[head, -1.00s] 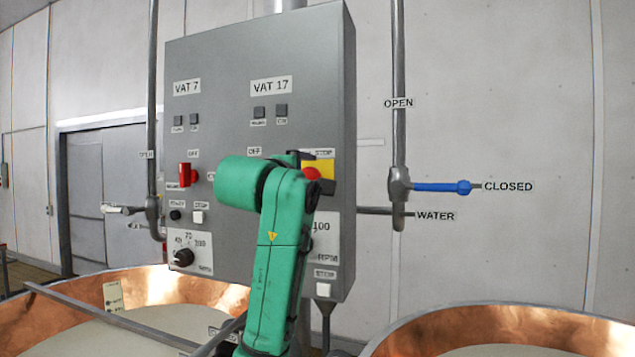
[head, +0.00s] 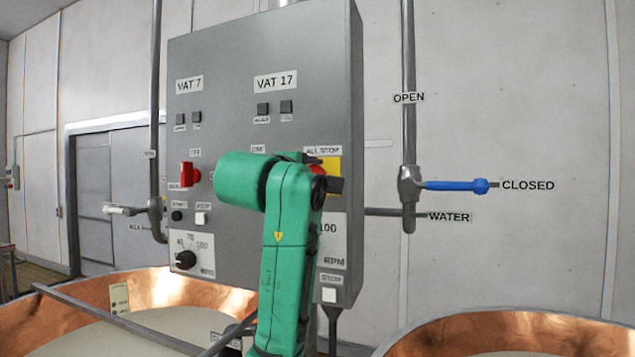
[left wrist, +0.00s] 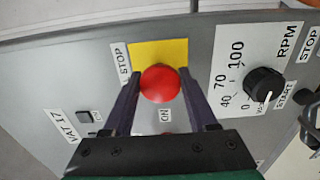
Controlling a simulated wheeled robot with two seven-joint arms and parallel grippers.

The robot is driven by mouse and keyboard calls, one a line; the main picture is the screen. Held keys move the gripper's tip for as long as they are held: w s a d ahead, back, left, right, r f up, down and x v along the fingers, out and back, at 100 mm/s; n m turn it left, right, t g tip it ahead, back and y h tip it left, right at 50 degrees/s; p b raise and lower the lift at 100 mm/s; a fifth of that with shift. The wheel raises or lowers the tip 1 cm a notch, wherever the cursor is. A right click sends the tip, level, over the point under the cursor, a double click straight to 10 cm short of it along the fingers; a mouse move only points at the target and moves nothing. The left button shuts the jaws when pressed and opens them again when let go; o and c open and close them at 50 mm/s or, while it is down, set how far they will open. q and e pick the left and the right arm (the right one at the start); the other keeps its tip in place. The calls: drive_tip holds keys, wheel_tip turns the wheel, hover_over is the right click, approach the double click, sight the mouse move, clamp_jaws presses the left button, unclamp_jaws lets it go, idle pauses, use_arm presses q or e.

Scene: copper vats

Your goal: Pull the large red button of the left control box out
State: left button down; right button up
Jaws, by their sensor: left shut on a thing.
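The grey control box (head: 225,70) hangs above the copper vats. Its large red button (left wrist: 160,83) sits on a yellow plate (left wrist: 150,50) beside a STOP label. In the left wrist view my left gripper (left wrist: 160,79) has one dark finger on either side of the button and is shut on it. In the head view my green left arm hides much of the box's right half. A little of the red button (head: 317,168) and the yellow plate (head: 332,163) shows beside the gripper (head: 326,182). My right gripper is not in view.
A red switch (head: 188,174) and a black dial (head: 185,259) are on the box's left half. An RPM dial (left wrist: 264,84) is near the gripper. A pipe with a blue valve handle (head: 452,186) stands to the right. Copper vats (head: 510,327) are below.

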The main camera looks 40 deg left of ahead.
use_arm(q)
drive_tip(key=shift+f, duration=0.1)
drive_tip(key=shift+s, duration=0.15)
drive_tip(key=shift+c, duration=1)
unclamp_jaws()
drive_tip(key=shift+s+r, duration=0.2)
drive_tip(key=shift+s, duration=0.2)
drive_tip(key=b+v, duration=1.3)
drive_tip(key=v, duration=0.1)
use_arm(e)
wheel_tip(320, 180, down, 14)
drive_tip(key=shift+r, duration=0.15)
use_arm(q)
drive_tip(key=shift+f, duration=0.15)
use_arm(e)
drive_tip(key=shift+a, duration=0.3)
